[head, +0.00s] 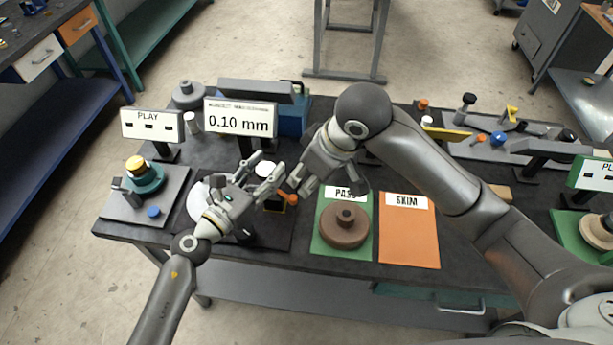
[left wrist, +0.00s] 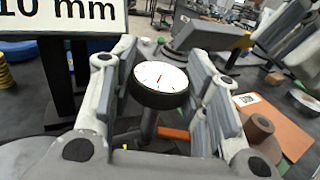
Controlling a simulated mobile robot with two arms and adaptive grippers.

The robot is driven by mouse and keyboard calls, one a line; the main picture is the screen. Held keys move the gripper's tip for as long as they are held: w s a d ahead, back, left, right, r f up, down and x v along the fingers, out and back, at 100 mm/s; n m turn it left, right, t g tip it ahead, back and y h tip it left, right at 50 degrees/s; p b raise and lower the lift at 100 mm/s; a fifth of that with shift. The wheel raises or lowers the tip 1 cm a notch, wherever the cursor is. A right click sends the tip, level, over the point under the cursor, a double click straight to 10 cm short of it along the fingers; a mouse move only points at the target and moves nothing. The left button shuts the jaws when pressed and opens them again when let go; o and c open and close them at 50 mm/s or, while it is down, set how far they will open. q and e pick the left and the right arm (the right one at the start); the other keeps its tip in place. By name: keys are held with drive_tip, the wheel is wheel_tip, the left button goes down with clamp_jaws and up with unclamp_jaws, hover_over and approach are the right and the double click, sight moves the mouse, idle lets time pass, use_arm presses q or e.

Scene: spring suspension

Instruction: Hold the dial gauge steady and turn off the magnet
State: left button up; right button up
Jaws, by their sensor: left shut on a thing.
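The dial gauge shows in the left wrist view (left wrist: 160,80) as a white round face with a red needle, between the fingers of my left gripper (left wrist: 165,95). In the head view its pale top (head: 265,168) shows beside my left gripper (head: 274,180), which is shut on it. A dark block with a yellow edge, seemingly the magnet base (head: 273,206), stands below. A small orange knob (head: 291,198) is at its right. My right gripper (head: 300,186) is close to this knob; its finger opening and any contact are unclear.
A "0.10 mm" sign (head: 240,120) stands behind the gauge. A brown ring part (head: 343,226) lies on the green PASS mat (head: 330,247). The orange SKIM mat (head: 409,240) is bare. A fixture with a yellow cap (head: 136,164) stands at left.

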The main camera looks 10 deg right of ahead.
use_arm(q)
drive_tip(key=shift+f, duration=0.15)
drive_tip(key=o, duration=1.4)
drive_tip(key=shift+c, duration=0.2)
drive_tip(key=shift+s, duration=0.1)
